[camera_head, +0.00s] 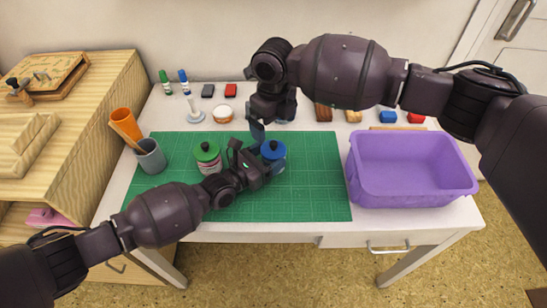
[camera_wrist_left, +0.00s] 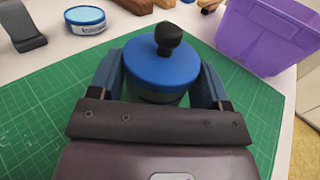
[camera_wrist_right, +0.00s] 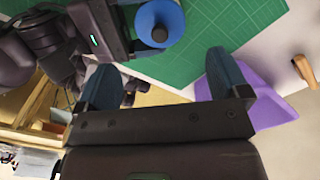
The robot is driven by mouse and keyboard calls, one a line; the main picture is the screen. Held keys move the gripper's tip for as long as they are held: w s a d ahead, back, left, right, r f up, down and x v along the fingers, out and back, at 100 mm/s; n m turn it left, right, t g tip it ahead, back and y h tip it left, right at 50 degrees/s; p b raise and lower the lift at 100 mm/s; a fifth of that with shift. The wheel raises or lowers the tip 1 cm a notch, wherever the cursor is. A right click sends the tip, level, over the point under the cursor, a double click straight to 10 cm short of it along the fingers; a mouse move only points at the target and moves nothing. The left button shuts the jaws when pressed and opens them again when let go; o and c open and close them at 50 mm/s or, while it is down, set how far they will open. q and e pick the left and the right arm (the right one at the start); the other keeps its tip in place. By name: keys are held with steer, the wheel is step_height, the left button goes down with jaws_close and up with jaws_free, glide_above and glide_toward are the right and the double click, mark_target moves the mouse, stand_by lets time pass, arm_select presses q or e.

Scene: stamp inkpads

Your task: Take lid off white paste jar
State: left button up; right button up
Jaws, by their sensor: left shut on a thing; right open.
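A jar with a flat blue lid (camera_head: 273,150) and black knob stands on the green cutting mat (camera_head: 310,195). The blue lid also shows in the left wrist view (camera_wrist_left: 162,65) and the right wrist view (camera_wrist_right: 170,15). My left gripper (camera_wrist_left: 160,80) is shut around the jar below the lid, one finger on each side. The jar's body is mostly hidden, so its contents cannot be told. The lid sits level on it. My right gripper (camera_wrist_right: 162,75) is open and empty, above and behind the jar in the head view (camera_head: 258,130).
A green-lidded jar (camera_head: 208,153) stands left of the blue-lidded one. A grey cup (camera_head: 151,158) and orange cup (camera_head: 126,124) are farther left. A purple bin (camera_head: 408,190) stands right. Inkpads, including a red one (camera_head: 230,90), line the back. The mat's front right is clear.

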mark_target(273, 143)
steer(key=shift+o, duration=0.6)
steer(key=s+a+r+m+t+h, duration=0.1)
steer(key=s+a+r+m+h, duration=0.1)
steer(key=m, duration=0.7)
steer(key=s+a+r+m+t+h, duration=0.1)
steer(key=a+r+m+t, duration=0.1)
steer(key=m, duration=0.8)
steer(key=shift+d+x, duration=0.2)
steer(key=shift+x, duration=2.95)
steer(key=shift+d+x, duration=0.2)
steer(key=shift+x, duration=2.9)
steer(key=shift+s+r, duration=0.1)
